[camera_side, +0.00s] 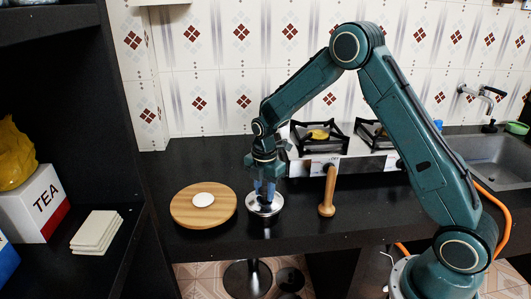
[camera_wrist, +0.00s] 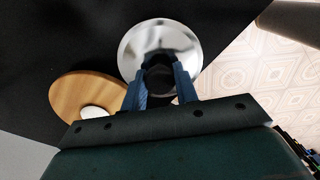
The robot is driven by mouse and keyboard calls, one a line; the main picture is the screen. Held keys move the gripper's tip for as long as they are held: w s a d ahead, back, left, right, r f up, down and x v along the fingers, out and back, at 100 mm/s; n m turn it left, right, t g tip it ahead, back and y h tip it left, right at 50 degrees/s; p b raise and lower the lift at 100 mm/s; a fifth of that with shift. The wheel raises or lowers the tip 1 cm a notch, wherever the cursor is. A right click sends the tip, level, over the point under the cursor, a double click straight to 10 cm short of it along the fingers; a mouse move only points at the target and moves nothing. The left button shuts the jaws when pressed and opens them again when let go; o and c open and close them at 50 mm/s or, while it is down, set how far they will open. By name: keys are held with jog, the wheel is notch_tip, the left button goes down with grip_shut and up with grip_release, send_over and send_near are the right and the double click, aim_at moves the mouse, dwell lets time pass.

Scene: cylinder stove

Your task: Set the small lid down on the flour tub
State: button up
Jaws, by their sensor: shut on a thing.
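My gripper (camera_side: 264,192) points down at the counter, its blue fingers shut on the black knob of a shiny silver round lid (camera_side: 259,208). In the wrist view, the lid (camera_wrist: 143,47) lies flat beyond the fingers, with its black knob (camera_wrist: 158,78) between them. A dark form (camera_side: 262,220) shows just under the lid in the side view; I cannot tell whether it is a vessel or shadow, nor whether the lid touches it. No tub is clearly marked as flour.
Left of the lid is a round wooden board (camera_side: 182,213) with a white disc (camera_side: 203,200) on it. An upright wooden piece (camera_side: 327,198) stands to the right. A stove (camera_side: 340,165) is behind, and a TEA box (camera_side: 38,205) and pale stacked tiles (camera_side: 96,231) are far left.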

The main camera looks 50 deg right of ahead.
jog(key=shift+f, duration=0.25)
dwell(0.5)
jog(key=o, duration=1.1)
jog(key=shift+c, duration=0.2)
jog(key=shift+r, duration=0.1)
notch_tip(320, 180, up, 14)
jog(key=shift+f, duration=0.2)
